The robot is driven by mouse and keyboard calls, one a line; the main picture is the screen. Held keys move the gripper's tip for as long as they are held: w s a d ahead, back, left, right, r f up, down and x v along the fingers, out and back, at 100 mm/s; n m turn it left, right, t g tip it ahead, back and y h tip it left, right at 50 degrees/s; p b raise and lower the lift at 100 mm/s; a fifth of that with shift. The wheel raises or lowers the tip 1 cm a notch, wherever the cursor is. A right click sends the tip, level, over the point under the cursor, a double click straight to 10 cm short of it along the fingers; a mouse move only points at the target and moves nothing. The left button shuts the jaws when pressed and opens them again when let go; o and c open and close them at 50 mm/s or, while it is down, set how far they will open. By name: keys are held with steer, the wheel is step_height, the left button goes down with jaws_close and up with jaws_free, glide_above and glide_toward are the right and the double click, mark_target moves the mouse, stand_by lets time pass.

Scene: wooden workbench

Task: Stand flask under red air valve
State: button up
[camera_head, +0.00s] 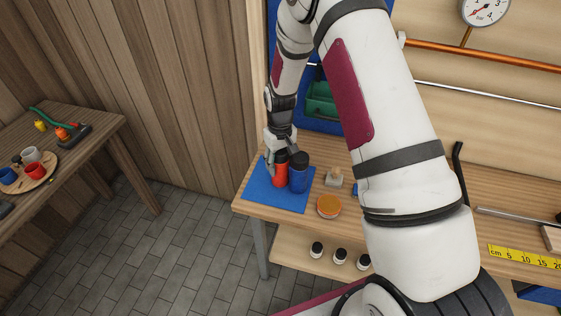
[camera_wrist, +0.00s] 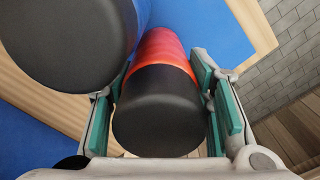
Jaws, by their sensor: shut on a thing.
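A red flask with a black cap (camera_head: 280,177) is upright at the blue mat on the workbench, close to a blue flask with a black cap (camera_head: 298,180). My gripper (camera_head: 279,152) reaches down from above and is shut on the red flask. In the wrist view the red flask (camera_wrist: 160,52) lies between the green finger pads, its black cap toward the camera. The blue flask's dark cap (camera_wrist: 62,40) is large at the upper left, outside the fingers. I cannot tell whether the red flask's base touches the mat. No red air valve is identifiable.
The blue mat (camera_head: 262,197) has free room at its left and front. A round orange-topped tin (camera_head: 328,206) and a small wooden-handled item (camera_head: 335,178) stand right of it. A copper pipe (camera_head: 495,53) with a pressure gauge (camera_head: 485,9) runs along the back wall.

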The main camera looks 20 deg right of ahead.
steer(key=shift+f, duration=0.1)
steer(key=o, duration=1.4)
